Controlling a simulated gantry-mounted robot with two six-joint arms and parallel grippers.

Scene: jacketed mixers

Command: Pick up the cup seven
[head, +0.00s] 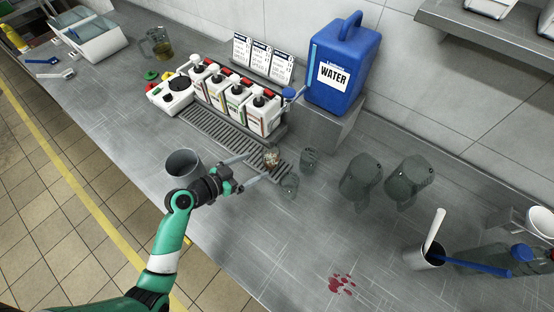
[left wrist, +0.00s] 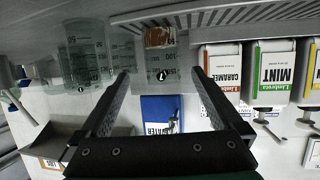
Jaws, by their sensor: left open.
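My left gripper (head: 259,165) is open over the drip tray, its fingers pointing at a small clear cup with brown contents (head: 271,158). In the left wrist view that cup (left wrist: 160,58) shows between and just beyond the open fingertips (left wrist: 161,75), with graduation marks on its side. It does not look gripped. Two empty clear cups stand close by, one nearer the front (head: 290,184) and one to the right (head: 309,158). No label reading seven can be made out on any cup. My right gripper is not in view.
Syrup bottles (head: 238,97) stand behind the slotted drip tray (head: 215,133). A blue water container (head: 343,65) sits on a metal stand. Two dark clear jugs (head: 361,178) are to the right. A grey tumbler (head: 183,163) stands beside my left arm. A red spill (head: 342,285) marks the front counter.

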